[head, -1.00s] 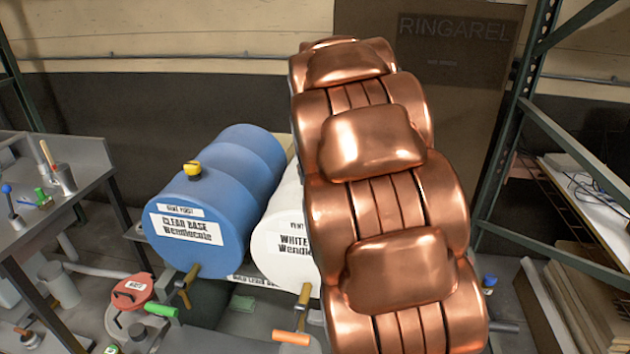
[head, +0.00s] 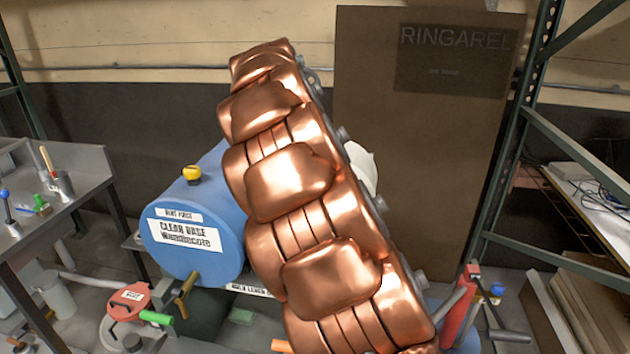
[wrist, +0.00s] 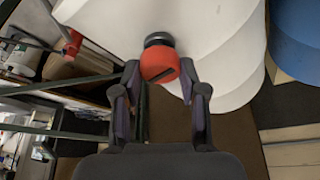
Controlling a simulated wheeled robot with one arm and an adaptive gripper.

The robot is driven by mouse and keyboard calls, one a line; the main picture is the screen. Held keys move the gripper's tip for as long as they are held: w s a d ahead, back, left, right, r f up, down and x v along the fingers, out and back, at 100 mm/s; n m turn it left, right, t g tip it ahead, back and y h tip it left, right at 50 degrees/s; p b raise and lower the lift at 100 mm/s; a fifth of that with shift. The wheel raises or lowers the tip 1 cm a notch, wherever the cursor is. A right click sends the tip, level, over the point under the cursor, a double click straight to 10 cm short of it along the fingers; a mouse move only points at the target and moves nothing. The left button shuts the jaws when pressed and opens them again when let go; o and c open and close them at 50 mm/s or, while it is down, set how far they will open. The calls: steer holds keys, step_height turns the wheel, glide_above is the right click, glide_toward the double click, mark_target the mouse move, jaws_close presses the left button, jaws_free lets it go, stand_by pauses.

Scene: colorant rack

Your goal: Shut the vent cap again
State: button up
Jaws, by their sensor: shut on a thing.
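The red vent cap (wrist: 160,66) sits on a dark neck on the white drum (wrist: 215,30) in the wrist view. My gripper (wrist: 160,75) has a fingertip on each side of the cap and is shut on it. A dark mark shows on the cap's face. I cannot tell how far the cap is turned. In the head view my copper-coloured arm hides the cap, my gripper and most of the white drum, of which a small part (head: 362,170) shows to the right of the arm.
A grey bench (head: 75,190) is at left. Green rack posts (head: 508,140) and a shelf stand at right.

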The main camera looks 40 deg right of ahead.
steer(key=shift+m+g, duration=0.5)
steer(key=shift+m, duration=0.7)
steer(key=o, duration=1.1)
steer(key=shift+o, duration=0.2)
steer(key=v, duration=0.7)
steer(key=shift+r, duration=0.25)
steer(key=shift+w, duration=0.1)
